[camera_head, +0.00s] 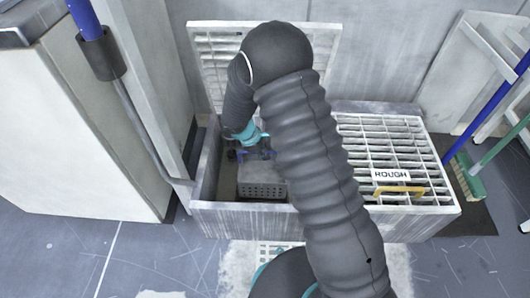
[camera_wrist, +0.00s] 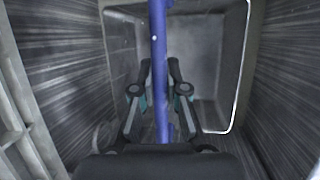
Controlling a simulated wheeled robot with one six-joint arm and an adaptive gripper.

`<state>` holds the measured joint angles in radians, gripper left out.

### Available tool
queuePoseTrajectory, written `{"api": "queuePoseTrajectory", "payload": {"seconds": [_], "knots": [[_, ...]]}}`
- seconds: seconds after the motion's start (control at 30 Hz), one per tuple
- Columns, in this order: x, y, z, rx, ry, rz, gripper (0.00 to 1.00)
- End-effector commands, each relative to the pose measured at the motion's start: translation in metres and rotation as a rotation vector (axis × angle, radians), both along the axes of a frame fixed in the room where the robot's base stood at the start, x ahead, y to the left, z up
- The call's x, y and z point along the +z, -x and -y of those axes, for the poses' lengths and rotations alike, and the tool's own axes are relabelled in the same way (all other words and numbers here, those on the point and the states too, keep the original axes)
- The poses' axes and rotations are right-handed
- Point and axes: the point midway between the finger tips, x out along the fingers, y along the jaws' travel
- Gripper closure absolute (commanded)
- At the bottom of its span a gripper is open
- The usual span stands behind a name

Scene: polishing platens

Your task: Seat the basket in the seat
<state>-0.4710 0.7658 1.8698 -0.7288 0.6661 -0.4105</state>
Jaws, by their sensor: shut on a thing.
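The basket (camera_head: 262,191) is a grey box with a perforated side wall. It is inside the open left compartment (camera_head: 205,178) of the trough, below the rim. My gripper (camera_head: 252,152) is over the basket, partly hidden by my arm. In the wrist view the basket (camera_wrist: 205,60) shows as a grey tray with a pale rim, between the compartment's dark walls. My gripper (camera_wrist: 160,100) is shut on its blue handle (camera_wrist: 158,45), which runs between the fingers. The seat under the basket is hidden, and I cannot tell whether the basket touches the bottom.
A raised grating lid (camera_head: 215,70) stands behind the compartment. A closed grating (camera_head: 375,150) labelled ROUGH, with a yellow handle (camera_head: 400,190), covers the right side. A white cabinet (camera_head: 70,130) stands close on the left. Brooms (camera_head: 490,130) lean at the right.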

Motion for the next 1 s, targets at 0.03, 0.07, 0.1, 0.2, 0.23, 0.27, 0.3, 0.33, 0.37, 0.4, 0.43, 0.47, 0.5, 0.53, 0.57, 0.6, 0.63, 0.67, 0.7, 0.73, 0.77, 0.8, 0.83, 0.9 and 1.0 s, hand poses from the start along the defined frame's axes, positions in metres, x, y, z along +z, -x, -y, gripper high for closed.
{"api": "queuePoseTrajectory", "payload": {"seconds": [0.03,0.07,0.1,0.2,0.23,0.27,0.3,0.33,0.37,0.4,0.43,0.47,0.5,0.53,0.57,0.6,0.63,0.67,0.7,0.73,0.77,0.8,0.83,0.9,1.0], "knots": [[-0.001,0.000,0.000,0.000,0.000,0.001,1.00],[-0.002,0.000,0.000,0.000,0.000,0.001,1.00],[-0.003,-0.001,0.000,0.000,0.000,0.001,1.00],[-0.005,-0.001,0.000,0.000,0.000,0.001,1.00],[-0.005,-0.001,0.000,0.000,0.000,0.001,1.00],[-0.006,-0.001,0.000,0.000,0.000,0.001,1.00],[-0.007,-0.001,0.000,0.000,0.000,0.001,1.00],[-0.007,-0.001,0.000,-0.001,0.000,0.001,1.00],[-0.008,-0.001,0.000,-0.001,0.000,0.001,1.00],[-0.009,-0.001,0.000,-0.001,0.000,0.001,1.00],[-0.009,-0.001,0.000,-0.001,0.000,0.001,1.00],[-0.010,-0.001,0.000,-0.001,0.000,0.001,1.00],[-0.011,0.000,0.000,-0.001,0.000,0.001,1.00],[-0.011,-0.001,0.000,-0.001,0.000,0.001,1.00],[-0.012,-0.001,0.000,-0.001,0.000,0.001,1.00],[-0.013,0.000,0.000,0.000,-0.001,0.001,1.00],[-0.013,-0.001,0.000,0.000,-0.001,0.001,1.00],[-0.014,-0.001,0.000,0.001,-0.001,0.001,1.00],[-0.015,0.000,0.000,0.000,-0.001,0.001,1.00],[-0.015,-0.001,0.000,0.000,0.000,0.001,1.00],[-0.016,-0.001,0.000,0.000,0.000,0.001,1.00],[-0.017,0.000,0.000,0.001,-0.001,0.001,1.00],[-0.017,0.000,0.000,0.000,-0.001,0.001,1.00],[-0.019,-0.001,0.000,0.000,0.000,0.001,1.00],[-0.021,0.000,0.000,0.000,0.000,0.001,1.00]]}}
